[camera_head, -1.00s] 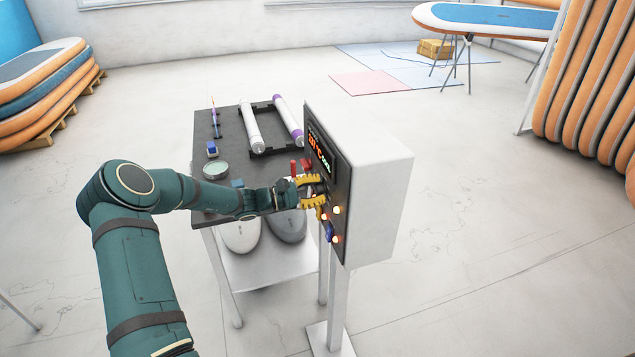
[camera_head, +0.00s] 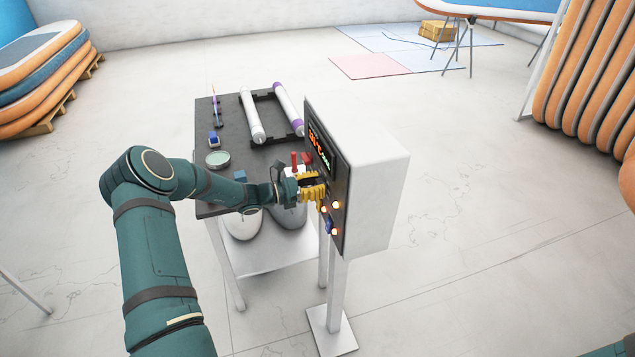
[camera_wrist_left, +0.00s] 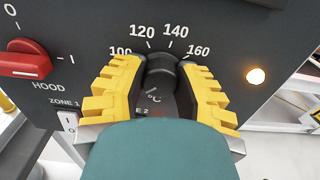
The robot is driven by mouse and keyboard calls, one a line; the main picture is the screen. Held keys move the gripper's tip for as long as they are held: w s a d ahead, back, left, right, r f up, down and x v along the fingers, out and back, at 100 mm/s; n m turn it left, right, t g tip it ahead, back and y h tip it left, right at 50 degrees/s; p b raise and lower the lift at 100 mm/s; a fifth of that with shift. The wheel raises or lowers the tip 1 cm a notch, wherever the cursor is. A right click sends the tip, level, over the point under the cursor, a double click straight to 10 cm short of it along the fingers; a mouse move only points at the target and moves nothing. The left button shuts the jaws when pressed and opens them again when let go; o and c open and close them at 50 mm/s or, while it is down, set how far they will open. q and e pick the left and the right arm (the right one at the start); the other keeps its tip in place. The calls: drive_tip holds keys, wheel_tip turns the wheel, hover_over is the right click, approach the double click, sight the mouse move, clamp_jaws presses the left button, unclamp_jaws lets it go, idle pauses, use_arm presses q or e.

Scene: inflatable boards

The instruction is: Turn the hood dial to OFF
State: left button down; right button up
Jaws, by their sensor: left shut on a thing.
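The red hood dial (camera_wrist_left: 22,63) is at the left edge of the left wrist view, above the word HOOD. Its bar lies roughly level, toward a dash mark; a 0 mark is above it. My left gripper (camera_head: 314,190) is at the front of the control box (camera_head: 375,185). In the left wrist view its yellow fingers (camera_wrist_left: 160,70) are shut on a black temperature dial (camera_wrist_left: 160,66), among the marks 100 to 160, not on the red dial. My right gripper is out of view.
A lit lamp (camera_wrist_left: 256,76) is right of the black dial. A Zone 1 switch (camera_wrist_left: 69,121) is below the hood dial. A dark table (camera_head: 228,128) with rollers (camera_head: 252,115) stands left of the box.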

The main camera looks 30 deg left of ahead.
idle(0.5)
use_arm(q)
drive_tip(key=c, duration=0.6)
unclamp_jaws()
drive_tip(key=v, duration=1.2)
